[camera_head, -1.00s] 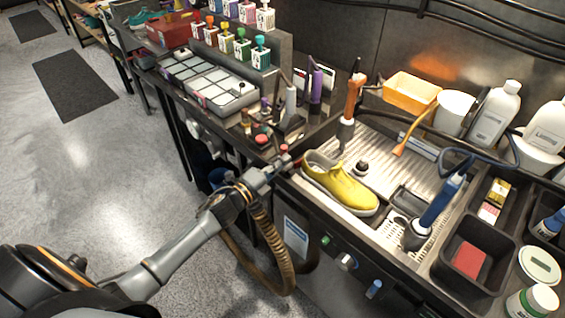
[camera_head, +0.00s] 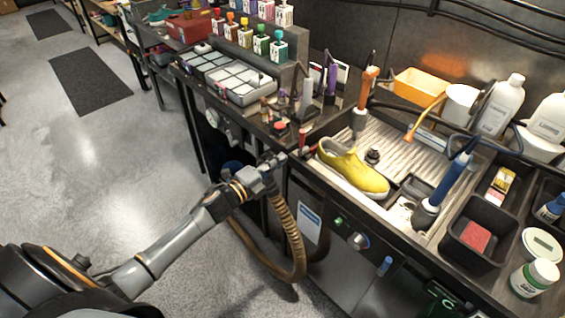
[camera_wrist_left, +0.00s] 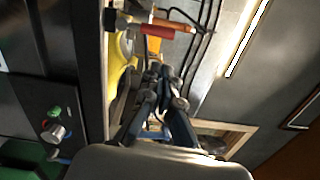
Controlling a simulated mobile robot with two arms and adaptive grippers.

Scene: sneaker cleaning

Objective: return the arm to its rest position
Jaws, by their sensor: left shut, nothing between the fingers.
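My left arm comes in from the lower left in the head view. Its gripper (camera_head: 275,160) is at the front edge of the workbench, left of the yellow sneaker (camera_head: 352,170), and apart from it. The gripper is shut and empty; its closed fingers also show in the left wrist view (camera_wrist_left: 165,78). The yellow sneaker lies on the ribbed wash tray (camera_head: 410,150). A bit of yellow shows past the fingers in the wrist view. My right gripper is not in view.
A red-handled tool (camera_head: 303,140) sits at the bench edge close to the gripper. A front panel with a knob (camera_head: 357,241) is below the sneaker. Black bins, one with a red sponge (camera_head: 476,236), stand at right. The floor (camera_head: 90,165) at left is clear.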

